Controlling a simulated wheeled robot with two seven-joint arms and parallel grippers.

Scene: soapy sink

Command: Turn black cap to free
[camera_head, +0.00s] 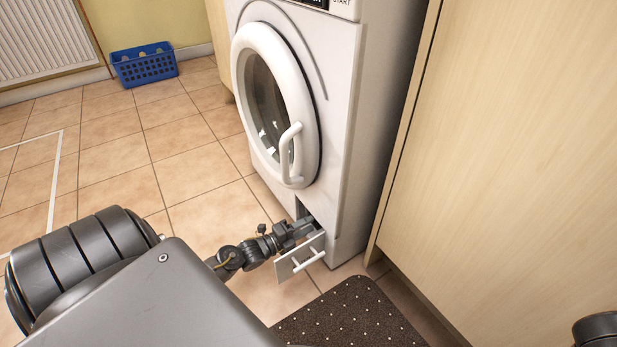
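No black cap can be made out. A small white drawer or flap (288,268) with a bar handle stands open at the bottom of the white washing machine (345,190). A dark opening (308,209) shows behind it. My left gripper (301,228) is at this opening, just above and behind the open front. Its fingers are small and dark here, and I cannot tell whether they are open or touch anything. The inside of the opening is mostly hidden by the gripper and the front. My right gripper is not in view.
The machine's round door (272,105) is closed above the opening. A wooden cabinet (510,150) stands close on the right. A dark dotted mat (350,318) lies in front. A blue basket (145,66) stands at the back left. The tiled floor on the left is clear.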

